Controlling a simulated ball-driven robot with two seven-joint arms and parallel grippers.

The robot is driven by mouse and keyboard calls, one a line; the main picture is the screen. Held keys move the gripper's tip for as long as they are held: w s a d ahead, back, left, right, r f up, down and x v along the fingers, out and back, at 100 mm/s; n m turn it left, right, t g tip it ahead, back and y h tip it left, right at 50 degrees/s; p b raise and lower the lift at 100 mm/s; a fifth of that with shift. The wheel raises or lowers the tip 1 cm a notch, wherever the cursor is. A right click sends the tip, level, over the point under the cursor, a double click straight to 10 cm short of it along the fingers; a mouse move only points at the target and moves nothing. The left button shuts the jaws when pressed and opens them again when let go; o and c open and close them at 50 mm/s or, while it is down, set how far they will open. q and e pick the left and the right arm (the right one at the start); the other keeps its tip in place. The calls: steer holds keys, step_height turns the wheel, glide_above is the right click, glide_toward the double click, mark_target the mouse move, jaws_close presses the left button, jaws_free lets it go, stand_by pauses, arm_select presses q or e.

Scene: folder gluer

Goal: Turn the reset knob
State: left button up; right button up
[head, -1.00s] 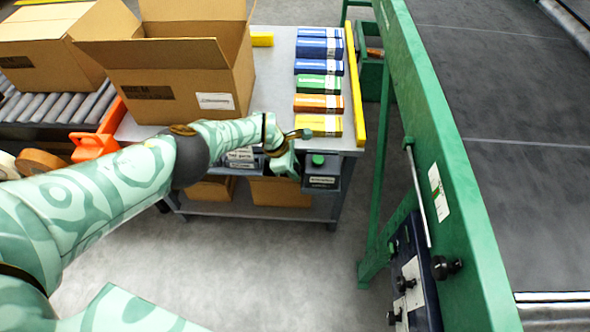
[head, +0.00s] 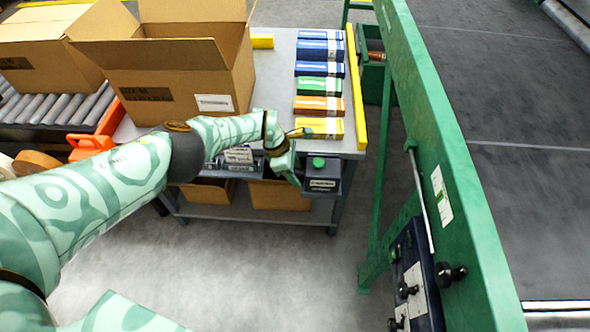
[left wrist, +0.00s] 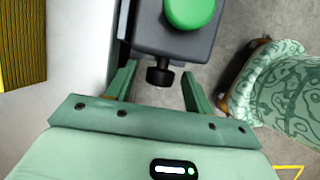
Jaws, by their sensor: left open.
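A dark box with a green button (head: 318,163) is mounted at the front right corner of the grey table. In the left wrist view the green button (left wrist: 190,10) sits on top of the box. A small black knob (left wrist: 160,76) sticks out from the box's near face. My left gripper (head: 295,157) is just left of the box in the head view. In the left wrist view its two fingers (left wrist: 159,69) are open, one on each side of the knob, with gaps visible. The knob is hidden in the head view. My right gripper is not in view.
Several coloured cartons (head: 319,83) lie in a row on the table (head: 275,75), beside a yellow rail (head: 355,85). An open cardboard box (head: 180,90) stands behind my left arm. A green machine frame (head: 440,150) with a dark knobbed panel (head: 412,262) stands at the right.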

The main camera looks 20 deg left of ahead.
arm_select(q)
steer(key=p+v, duration=0.8)
steer(key=v, duration=0.8)
steer(key=shift+r, duration=0.2)
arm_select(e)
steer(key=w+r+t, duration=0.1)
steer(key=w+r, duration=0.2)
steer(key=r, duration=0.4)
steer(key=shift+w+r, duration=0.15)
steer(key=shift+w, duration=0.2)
